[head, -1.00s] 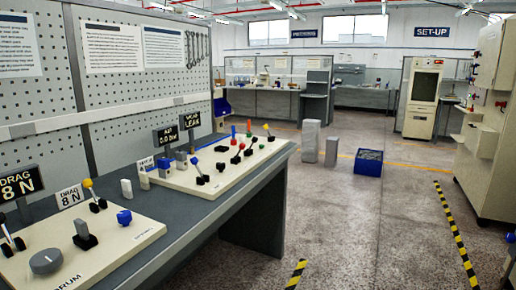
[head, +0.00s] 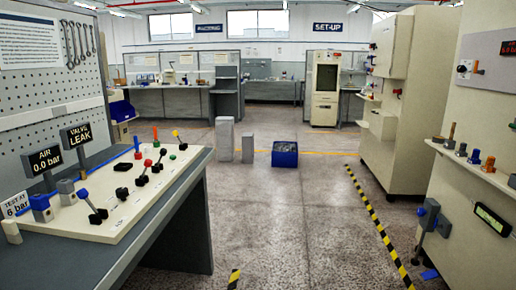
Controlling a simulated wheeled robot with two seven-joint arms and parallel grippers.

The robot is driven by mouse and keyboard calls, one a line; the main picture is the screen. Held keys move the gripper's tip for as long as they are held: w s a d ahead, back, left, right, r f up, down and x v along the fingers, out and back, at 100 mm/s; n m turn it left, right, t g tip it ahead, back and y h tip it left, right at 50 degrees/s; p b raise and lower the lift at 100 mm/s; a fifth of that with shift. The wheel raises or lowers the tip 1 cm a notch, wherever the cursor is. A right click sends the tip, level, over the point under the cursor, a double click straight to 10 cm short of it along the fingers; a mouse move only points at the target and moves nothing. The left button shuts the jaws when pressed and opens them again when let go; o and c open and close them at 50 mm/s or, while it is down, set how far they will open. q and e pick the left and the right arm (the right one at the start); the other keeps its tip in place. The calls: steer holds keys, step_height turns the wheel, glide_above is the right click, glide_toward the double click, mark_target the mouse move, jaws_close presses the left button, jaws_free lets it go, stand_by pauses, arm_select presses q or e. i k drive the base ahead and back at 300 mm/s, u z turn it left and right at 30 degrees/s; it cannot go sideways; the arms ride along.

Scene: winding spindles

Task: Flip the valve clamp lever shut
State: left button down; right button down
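A cream control panel (head: 110,222) lies on the grey bench at the left, below signs reading AIR 0.0 bar (head: 43,160) and VALVE LEAK (head: 76,135). I cannot tell which part is the valve clamp lever. Neither of my grippers is in view.
A cream cabinet (head: 480,150) stands close at the right, with small fittings on its ledge and a dark lever (head: 429,215) on its front. A blue bin (head: 285,154) and grey blocks (head: 225,138) stand on the floor ahead.

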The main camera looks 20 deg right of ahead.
mark_target(163, 152)
steer(key=z, duration=0.6)
steer(key=i, duration=1.35)
steer(key=u, duration=0.65)
steer(key=i, duration=0.95)
steer(key=u, duration=0.8)
